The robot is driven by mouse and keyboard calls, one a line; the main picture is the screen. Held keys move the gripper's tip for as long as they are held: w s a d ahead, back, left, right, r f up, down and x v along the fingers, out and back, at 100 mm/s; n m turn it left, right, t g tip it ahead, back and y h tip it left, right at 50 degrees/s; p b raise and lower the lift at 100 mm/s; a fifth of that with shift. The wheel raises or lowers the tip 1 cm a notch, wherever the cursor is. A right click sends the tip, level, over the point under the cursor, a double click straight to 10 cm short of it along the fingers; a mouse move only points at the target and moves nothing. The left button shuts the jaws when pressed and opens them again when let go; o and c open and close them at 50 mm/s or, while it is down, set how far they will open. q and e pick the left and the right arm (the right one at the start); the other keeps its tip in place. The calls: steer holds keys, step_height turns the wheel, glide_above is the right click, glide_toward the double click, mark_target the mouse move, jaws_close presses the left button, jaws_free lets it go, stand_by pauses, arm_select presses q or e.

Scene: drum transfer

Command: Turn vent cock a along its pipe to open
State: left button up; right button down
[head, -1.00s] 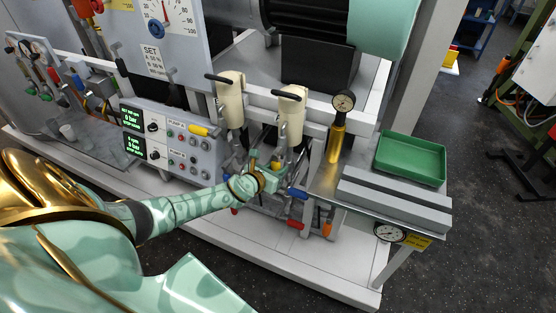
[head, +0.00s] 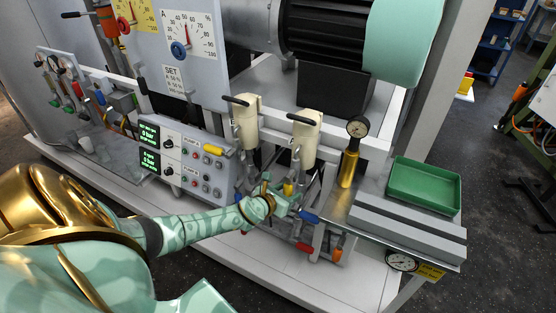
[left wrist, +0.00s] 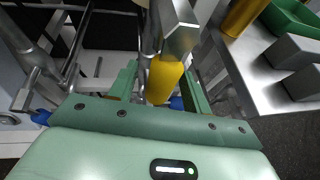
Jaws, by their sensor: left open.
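Two yellow cock handles show in the head view. One yellow handle (head: 288,188) hangs below the right cream pump cylinder, and the other yellow handle (head: 215,149) lies about level at the control panel's right edge. I cannot read a label that marks vent cock a. My left gripper (head: 284,202) is at the hanging handle. In the left wrist view this yellow handle (left wrist: 163,80) stands between the two green fingers of my left gripper (left wrist: 160,92), which are open on either side of it. Contact cannot be made out. My right gripper is out of view.
A blue handle (head: 308,217), a red handle (head: 304,247) and an orange handle (head: 336,255) sit close around my left gripper. Pipes crowd the space behind.

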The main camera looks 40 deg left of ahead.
arm_select(q)
steer(key=p+v, duration=0.2)
steer(key=v, duration=0.4)
steer(key=shift+w+r+p, duration=0.1)
steer(key=shift+r+p, duration=0.1)
steer(key=shift+p, duration=0.1)
steer(key=p, duration=0.2)
glide_toward(285, 192)
steer(key=shift+f+v, duration=0.2)
steer(key=shift+v, duration=0.85)
steer(key=shift+f+v, duration=0.15)
steer(key=shift+v, duration=0.9)
steer(key=shift+a, duration=0.15)
